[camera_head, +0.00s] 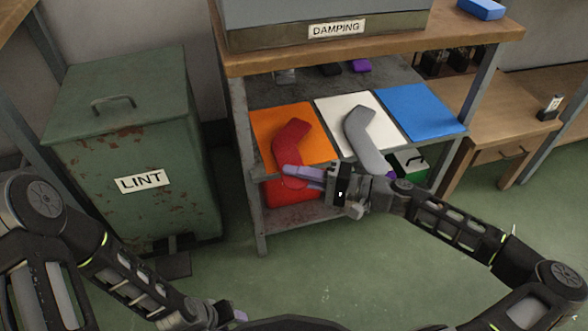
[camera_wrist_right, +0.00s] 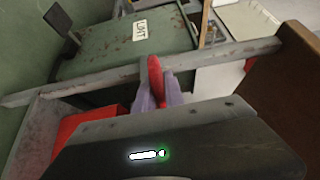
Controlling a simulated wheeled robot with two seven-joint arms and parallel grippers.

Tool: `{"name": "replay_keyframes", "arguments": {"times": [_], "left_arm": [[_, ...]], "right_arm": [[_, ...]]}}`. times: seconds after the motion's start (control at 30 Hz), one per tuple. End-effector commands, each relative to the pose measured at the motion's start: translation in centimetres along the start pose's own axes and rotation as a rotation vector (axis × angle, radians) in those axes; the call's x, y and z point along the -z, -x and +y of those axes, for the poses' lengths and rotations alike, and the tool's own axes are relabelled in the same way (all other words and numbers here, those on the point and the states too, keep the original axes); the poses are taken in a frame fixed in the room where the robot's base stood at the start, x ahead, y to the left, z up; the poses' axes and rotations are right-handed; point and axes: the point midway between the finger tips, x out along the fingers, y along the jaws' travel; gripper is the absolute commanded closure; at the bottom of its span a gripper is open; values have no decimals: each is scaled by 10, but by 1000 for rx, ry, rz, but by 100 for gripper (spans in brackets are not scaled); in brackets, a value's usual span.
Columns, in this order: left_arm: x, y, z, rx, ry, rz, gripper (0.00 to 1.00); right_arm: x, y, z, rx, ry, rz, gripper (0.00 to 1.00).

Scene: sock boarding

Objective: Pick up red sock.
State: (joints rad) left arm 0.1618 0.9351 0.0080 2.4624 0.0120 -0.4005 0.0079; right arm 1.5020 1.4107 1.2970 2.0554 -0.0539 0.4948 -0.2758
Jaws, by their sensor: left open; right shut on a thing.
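The red sock (camera_head: 292,138) lies over the orange mat (camera_head: 268,118) on the shelf, its lower part reaching the front edge. My right gripper (camera_head: 302,175) is at that lower part, its pale purple fingers shut on the sock. In the right wrist view the red sock (camera_wrist_right: 155,72) stands between the fingers of the right gripper (camera_wrist_right: 156,92). My left gripper (camera_head: 238,316) is low at the bottom edge, away from the shelf; only a bit of its purple finger shows. It is open.
A grey sock-shaped piece (camera_head: 365,138) lies on a white mat (camera_head: 335,105), with a blue mat (camera_head: 420,110) to the right. Below are a red bin (camera_head: 290,198) and a green bin (camera_head: 412,162). A green LINT bin (camera_head: 125,150) stands left.

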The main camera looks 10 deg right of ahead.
Motion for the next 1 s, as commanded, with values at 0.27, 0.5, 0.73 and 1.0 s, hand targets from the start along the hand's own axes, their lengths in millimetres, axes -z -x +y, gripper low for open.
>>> {"name": "replay_keyframes", "arguments": {"times": [0.27, 0.5, 0.73, 1.0], "left_arm": [[-2, 29, 10, 1, -2, -10, 56], [-4, 43, 14, 1, -3, -19, 56], [-4, 43, 13, 1, -3, -21, 56], [-4, 43, 13, 1, -3, -21, 56]], "right_arm": [[0, 0, -56, -1, 4, -2, 100], [1, 0, -89, -1, 3, -1, 100], [1, 0, -92, 0, 1, -1, 100], [1, 0, -91, 0, 1, -1, 100]]}}
